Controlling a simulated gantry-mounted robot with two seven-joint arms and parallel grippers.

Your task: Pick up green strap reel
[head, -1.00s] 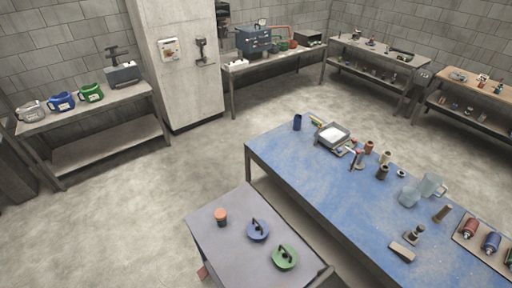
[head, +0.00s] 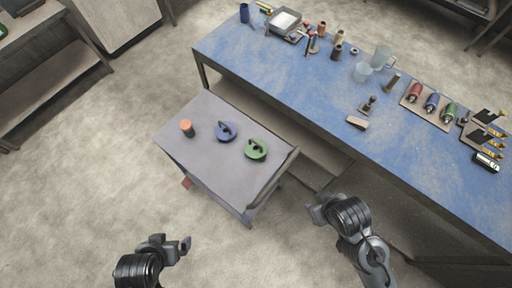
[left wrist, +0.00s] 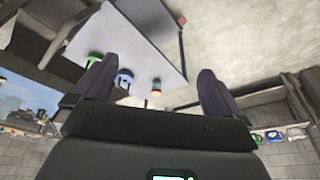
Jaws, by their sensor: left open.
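The green strap reel (head: 257,149) lies on the small grey cart (head: 182,157), near its right end, with a dark handle on top. It also shows in the left wrist view (left wrist: 93,58), past one finger. A blue reel (head: 227,132) lies to its left. My left gripper (head: 187,243) is over the floor in front of the cart, apart from the reel. In the left wrist view its two fingers (left wrist: 152,92) are spread with nothing between them. My right gripper (head: 315,207) is over the floor right of the cart; its jaws are too small to judge.
An orange-topped cylinder (head: 187,128) stands at the cart's left. A raised bar (head: 275,178) edges the cart's right end. The long blue table (head: 300,82) behind holds cups, bottles and tools. The floor at left is clear.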

